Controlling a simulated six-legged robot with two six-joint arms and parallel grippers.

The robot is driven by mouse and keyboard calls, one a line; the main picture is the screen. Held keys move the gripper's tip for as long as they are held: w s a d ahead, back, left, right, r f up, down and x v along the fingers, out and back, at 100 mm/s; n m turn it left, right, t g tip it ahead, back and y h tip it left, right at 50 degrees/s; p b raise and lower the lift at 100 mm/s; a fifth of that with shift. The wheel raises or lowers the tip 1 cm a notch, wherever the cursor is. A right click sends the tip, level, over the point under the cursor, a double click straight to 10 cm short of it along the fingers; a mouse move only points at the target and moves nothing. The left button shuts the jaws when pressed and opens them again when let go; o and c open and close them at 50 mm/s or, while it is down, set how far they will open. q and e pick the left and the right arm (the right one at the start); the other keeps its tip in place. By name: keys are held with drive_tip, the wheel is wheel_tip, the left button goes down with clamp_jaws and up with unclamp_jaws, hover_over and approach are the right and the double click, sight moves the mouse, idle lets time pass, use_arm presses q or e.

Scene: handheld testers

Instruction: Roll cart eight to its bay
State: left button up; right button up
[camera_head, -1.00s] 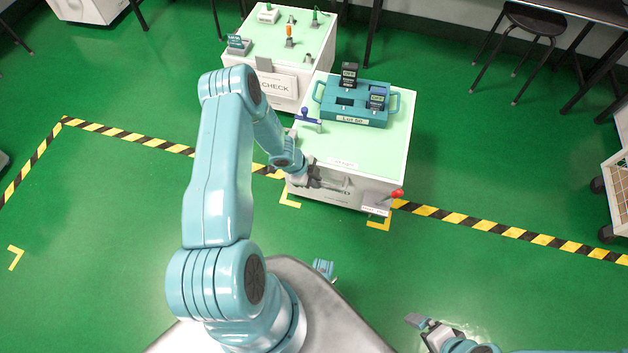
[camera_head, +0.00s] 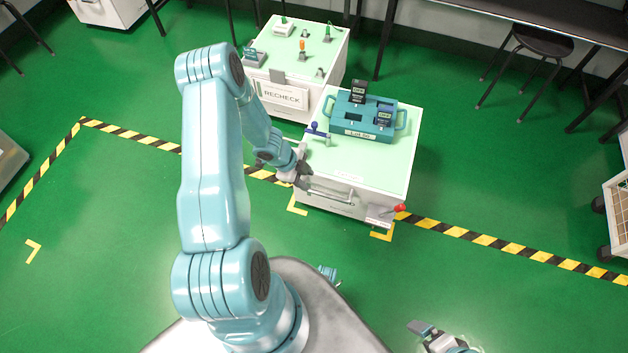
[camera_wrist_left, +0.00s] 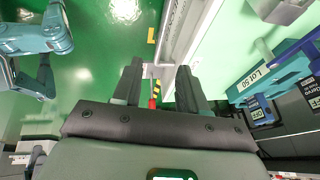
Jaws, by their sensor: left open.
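A white cart with a pale green top (camera_head: 385,165) stands across the striped floor line; I cannot read a number on it. Its front has a grey bar handle (camera_head: 330,193) and a red-knobbed lever (camera_head: 400,208) at the right corner. A teal Lot 50 carrier (camera_head: 362,133) holding dark testers sits on top, and shows in the left wrist view (camera_wrist_left: 252,78). My left gripper (camera_head: 302,176) is open at the cart's front left corner, by the handle's left end. My right gripper (camera_head: 428,334) is low at the bottom edge, partly cut off, its opening unclear.
A second cart with a RECHECK sign (camera_head: 284,95) stands close behind, to the left. Yellow corner marks lie at the near cart's front, another mark (camera_head: 33,251) far left. Black-yellow tape (camera_head: 470,230) crosses the floor. A stool (camera_head: 535,45) and a basket cart (camera_head: 614,205) stand right. Green floor in front is open.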

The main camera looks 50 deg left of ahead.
use_arm(q)
drive_tip(key=shift+p+v, duration=0.65)
drive_tip(key=shift+v, duration=1.3)
